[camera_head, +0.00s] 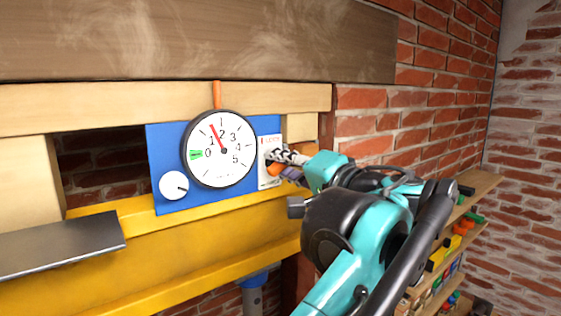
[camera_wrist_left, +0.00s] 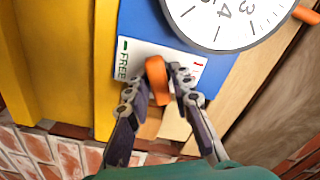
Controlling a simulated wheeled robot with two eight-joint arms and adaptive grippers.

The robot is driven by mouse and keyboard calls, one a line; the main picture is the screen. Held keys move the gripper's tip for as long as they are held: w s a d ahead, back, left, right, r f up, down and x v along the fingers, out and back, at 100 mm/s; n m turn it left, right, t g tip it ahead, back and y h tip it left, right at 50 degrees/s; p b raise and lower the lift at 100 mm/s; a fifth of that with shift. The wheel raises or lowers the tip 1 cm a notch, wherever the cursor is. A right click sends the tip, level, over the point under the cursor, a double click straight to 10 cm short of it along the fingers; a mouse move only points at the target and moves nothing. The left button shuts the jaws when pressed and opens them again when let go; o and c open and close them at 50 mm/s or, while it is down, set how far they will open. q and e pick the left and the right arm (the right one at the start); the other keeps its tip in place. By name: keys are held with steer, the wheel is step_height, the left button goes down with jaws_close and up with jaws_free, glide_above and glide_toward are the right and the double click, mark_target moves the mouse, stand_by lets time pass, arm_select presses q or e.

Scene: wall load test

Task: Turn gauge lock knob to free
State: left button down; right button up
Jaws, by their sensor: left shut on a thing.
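The gauge lock knob is a small orange bar knob (camera_head: 273,169) on a white label plate (camera_head: 264,180) at the right of the blue panel. In the left wrist view the knob (camera_wrist_left: 157,80) stands between the fingers of my left gripper (camera_wrist_left: 157,82), which is shut on it. The plate (camera_wrist_left: 125,62) reads FREE beside a green mark on the left and carries a red mark on the right. In the head view my left gripper (camera_head: 283,163) partly covers the knob and plate. My right gripper is not in view.
A round white gauge (camera_head: 221,165) with a red needle sits left of the knob. A white dial (camera_head: 173,186) is lower left on the blue panel (camera_head: 160,148). A yellow beam (camera_head: 210,245) runs below. Shelves with small coloured items (camera_head: 465,228) stand at right.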

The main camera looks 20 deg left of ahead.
arm_select(q)
steer(key=m, duration=0.5)
steer(key=shift+f, duration=0.1)
steer(key=shift+m, duration=0.3)
stand_by(0.4)
steer(key=c, duration=1.5)
jaws_free()
steer(key=shift+d, duration=0.1)
steer(key=v, duration=1.2)
